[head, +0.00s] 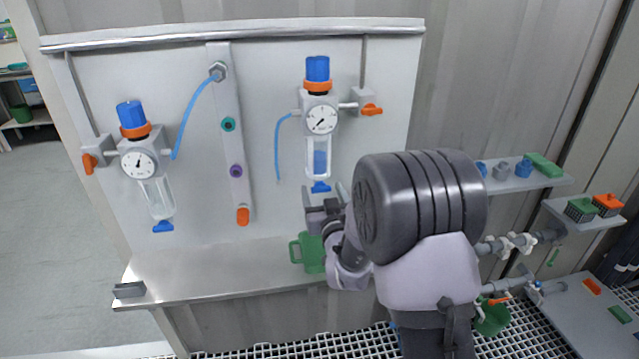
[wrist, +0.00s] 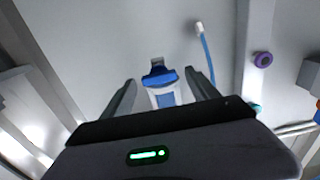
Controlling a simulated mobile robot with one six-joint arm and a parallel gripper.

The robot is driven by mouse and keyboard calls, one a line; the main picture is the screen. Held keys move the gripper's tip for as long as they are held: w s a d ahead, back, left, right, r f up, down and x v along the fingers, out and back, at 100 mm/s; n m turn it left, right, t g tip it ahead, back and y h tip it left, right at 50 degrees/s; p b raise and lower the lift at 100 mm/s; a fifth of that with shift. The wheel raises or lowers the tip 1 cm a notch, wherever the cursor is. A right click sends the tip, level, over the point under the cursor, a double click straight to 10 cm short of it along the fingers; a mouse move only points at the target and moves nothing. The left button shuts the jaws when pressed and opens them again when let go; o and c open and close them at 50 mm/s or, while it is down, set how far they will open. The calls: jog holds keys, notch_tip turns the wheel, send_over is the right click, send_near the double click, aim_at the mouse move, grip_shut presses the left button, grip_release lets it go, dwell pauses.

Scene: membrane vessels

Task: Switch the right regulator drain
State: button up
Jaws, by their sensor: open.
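The right regulator has a blue cap, an orange collar, a round gauge (head: 321,119) and a clear bowl (head: 318,150) with blue liquid low in it. Its blue drain (head: 320,187) is at the bowl's bottom. My gripper (head: 325,194) is open just below and in front of the drain. In the wrist view the drain (wrist: 160,76) appears between the two fingers of my gripper (wrist: 160,82), with the bowl behind it. Whether a finger touches the drain I cannot tell. The left regulator (head: 138,163) has its own blue drain (head: 163,226).
A green mug (head: 310,252) stands on the steel shelf (head: 215,270) below my gripper, partly hidden by my arm. A loose blue hose (head: 278,150) hangs left of the right bowl. A grey strip (head: 228,60) with coloured ports stands between the regulators.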

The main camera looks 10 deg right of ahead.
jog(key=shift+s, duration=0.15)
jog(key=c, duration=1.4)
jog(key=shift+o, duration=0.2)
jog(key=shift+r+n, duration=0.1)
jog(key=shift+n, duration=0.2)
jog(key=n, duration=0.3)
jog(key=shift+a, duration=0.1)
jog(key=n, duration=0.8)
jog(key=shift+a+n, duration=0.15)
jog(key=shift+n, duration=2.05)
